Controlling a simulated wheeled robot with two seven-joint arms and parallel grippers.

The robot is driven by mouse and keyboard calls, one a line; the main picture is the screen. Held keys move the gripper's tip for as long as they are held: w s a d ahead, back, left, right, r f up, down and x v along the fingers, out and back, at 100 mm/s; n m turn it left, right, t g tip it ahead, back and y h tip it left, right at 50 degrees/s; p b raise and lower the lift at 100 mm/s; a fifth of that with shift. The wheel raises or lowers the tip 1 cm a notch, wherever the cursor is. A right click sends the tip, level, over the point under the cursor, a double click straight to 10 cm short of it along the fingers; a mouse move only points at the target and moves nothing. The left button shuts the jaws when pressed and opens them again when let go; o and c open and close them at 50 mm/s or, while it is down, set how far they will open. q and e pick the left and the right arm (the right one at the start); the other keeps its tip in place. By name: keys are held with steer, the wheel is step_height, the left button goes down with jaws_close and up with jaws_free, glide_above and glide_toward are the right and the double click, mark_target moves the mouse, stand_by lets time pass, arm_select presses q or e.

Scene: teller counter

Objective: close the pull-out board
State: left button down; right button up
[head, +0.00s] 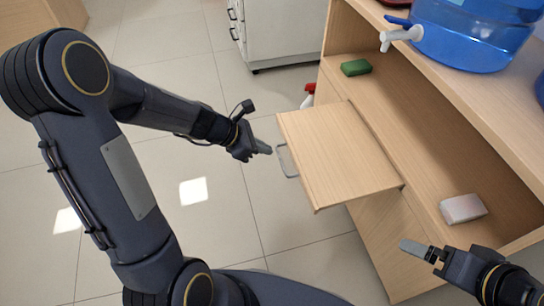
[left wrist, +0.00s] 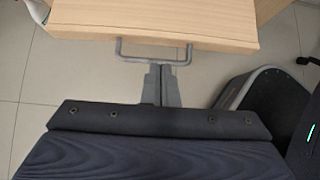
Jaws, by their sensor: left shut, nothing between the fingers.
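The pull-out board (head: 335,150) is a light wooden slab sticking out of the wooden counter, with a grey bar handle (head: 287,161) on its front edge. In the left wrist view the board (left wrist: 160,20) spans the top, with the handle (left wrist: 153,53) below its edge. My left gripper (head: 266,149) is shut and empty, its fingertips close to the handle. In the left wrist view its tips (left wrist: 160,66) are at the handle's bar; I cannot tell whether they touch it.
The counter's open shelf (head: 405,135) holds a green sponge (head: 356,68) and a white-pink block (head: 463,208). A blue water jug (head: 470,35) with a white tap stands on the countertop (head: 500,110). A white drawer cabinet (head: 285,30) is behind. The tiled floor left of the board is clear.

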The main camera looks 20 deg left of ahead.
mark_target(294, 161)
arm_select(q)
steer(key=b+x, duration=0.3)
steer(key=x, duration=0.4)
steer(key=shift+d+f, duration=0.15)
steer(key=shift+f, duration=0.05)
steer(key=shift+w+d+f+b, duration=0.25)
steer(key=shift+d+f+b, duration=0.05)
steer(key=shift+d+b, duration=0.1)
arm_select(e)
step_height(294, 161, down, 4)
steer(key=shift+f, duration=0.1)
